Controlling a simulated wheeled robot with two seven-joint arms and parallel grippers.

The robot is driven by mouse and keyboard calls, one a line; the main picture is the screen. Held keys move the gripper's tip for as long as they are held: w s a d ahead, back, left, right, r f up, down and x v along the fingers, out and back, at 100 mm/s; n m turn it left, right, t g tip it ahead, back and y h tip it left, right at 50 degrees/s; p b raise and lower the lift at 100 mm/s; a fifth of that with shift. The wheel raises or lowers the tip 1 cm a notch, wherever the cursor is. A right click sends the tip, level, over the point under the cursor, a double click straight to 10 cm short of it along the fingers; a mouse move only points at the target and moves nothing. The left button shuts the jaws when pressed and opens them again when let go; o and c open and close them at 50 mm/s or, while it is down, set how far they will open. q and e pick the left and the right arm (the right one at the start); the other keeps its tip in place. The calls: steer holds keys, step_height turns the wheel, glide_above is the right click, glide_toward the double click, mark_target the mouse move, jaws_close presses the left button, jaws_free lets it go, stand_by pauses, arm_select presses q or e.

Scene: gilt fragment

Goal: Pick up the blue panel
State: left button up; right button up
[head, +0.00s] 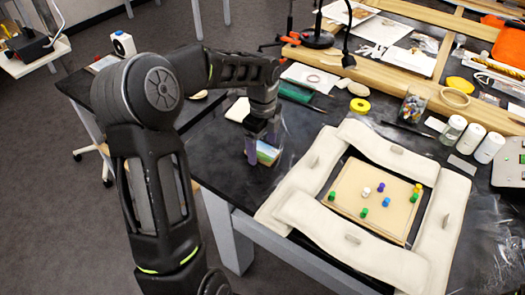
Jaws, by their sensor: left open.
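A small panel (268,153) with a blue, green and pale face stands near the left edge of the black table, partly hidden by my left gripper. It is the only panel-like thing with blue on it that I see. My left gripper (262,143) points down over it and is open. One finger is on the panel's left side and the other is by its upper right. I cannot tell whether the fingers touch it. My right gripper is not in view.
Right of the panel, white padded bags (310,165) surround a tan board (350,190) with several coloured pegs. The table's front left edge is close.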

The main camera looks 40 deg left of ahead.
mark_target(263, 151)
arm_select(q)
steer(key=shift+f, duration=0.3)
stand_by(0.4)
steer(key=c, duration=1.5)
steer(key=shift+o, duration=0.2)
steer(key=shift+r, duration=0.15)
step_height(263, 151, up, 10)
steer(key=shift+b, duration=0.35)
